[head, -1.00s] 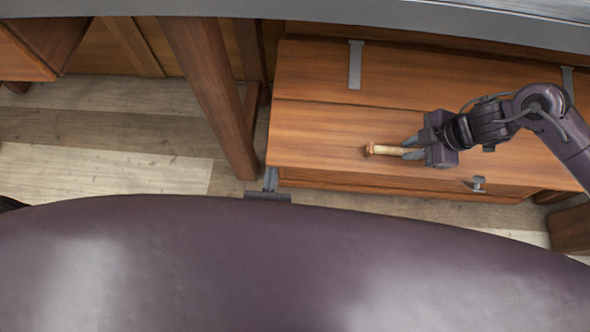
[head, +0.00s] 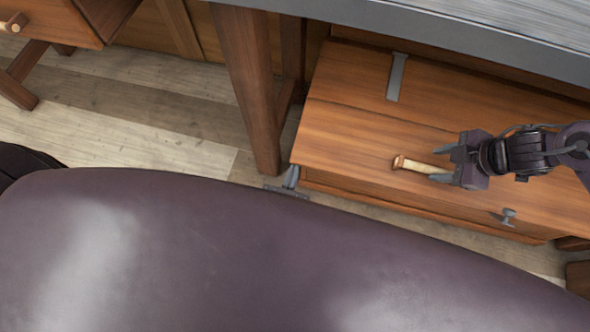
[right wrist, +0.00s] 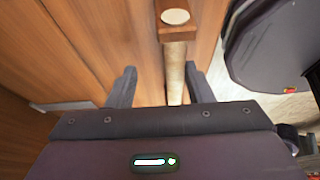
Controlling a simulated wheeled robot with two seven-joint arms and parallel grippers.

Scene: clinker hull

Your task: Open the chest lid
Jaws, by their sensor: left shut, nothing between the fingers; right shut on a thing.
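The wooden chest (head: 335,125) stands at the right in the head view, its lid (head: 345,92) down. A grey strap (head: 396,77) crosses the back of the lid, and a small grey knob (head: 508,217) sits at the front. My right gripper (head: 437,163) is over the lid, shut on a pale rod with a brown block at its end (head: 412,165). The rod (right wrist: 175,65) also shows between the fingers in the right wrist view; I cannot tell whether it touches the lid. My left gripper (head: 289,184) is shut and empty by the chest's left front corner, partly hidden behind my body.
A grey-edged top (head: 440,32) overhangs the chest's back. A wooden post (head: 250,90) stands just left of the chest. Another wooden piece with a peg (head: 15,23) is at the upper left. Bare plank floor (head: 130,130) lies at the left.

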